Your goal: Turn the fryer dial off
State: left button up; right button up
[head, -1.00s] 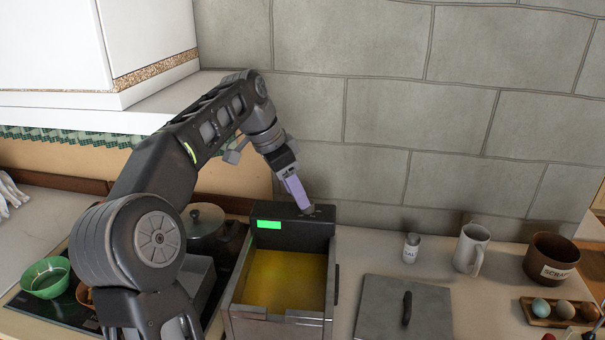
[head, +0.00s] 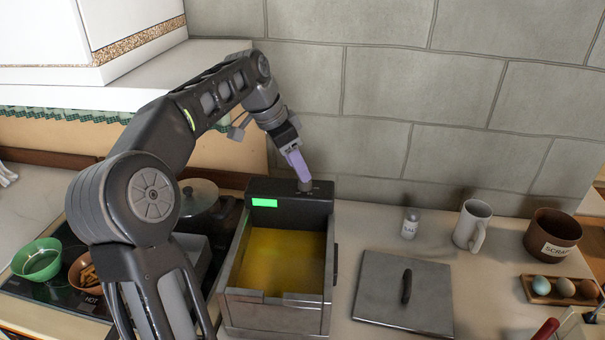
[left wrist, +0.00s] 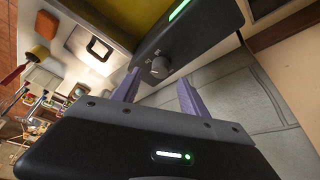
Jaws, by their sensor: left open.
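The fryer (head: 278,308) stands on the counter with yellow oil (head: 282,258) in its vat. Its dark rear control box has a lit green display (head: 264,203) and a small grey dial (head: 304,186) on top. In the left wrist view the dial (left wrist: 160,67) shows as a round knob on the dark panel, just beyond the fingertips. My left gripper (head: 302,177) points down at the dial, with its purple fingers. In the left wrist view the left gripper (left wrist: 158,88) is open, its fingers spread to either side of the dial's line. I cannot tell whether they touch it.
A metal lid (head: 405,292) lies right of the fryer. A salt shaker (head: 410,224), a mug (head: 472,224) and a scrap pot (head: 552,236) stand behind it. A lidded pot (head: 198,198) and bowls sit on the hob at left. The stone wall is close behind.

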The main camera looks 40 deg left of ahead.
pick_arm(q)
jog(key=shift+p+x, duration=0.3)
jog(key=shift+x, duration=1.8)
jog(key=shift+c, duration=0.5)
grip_shut()
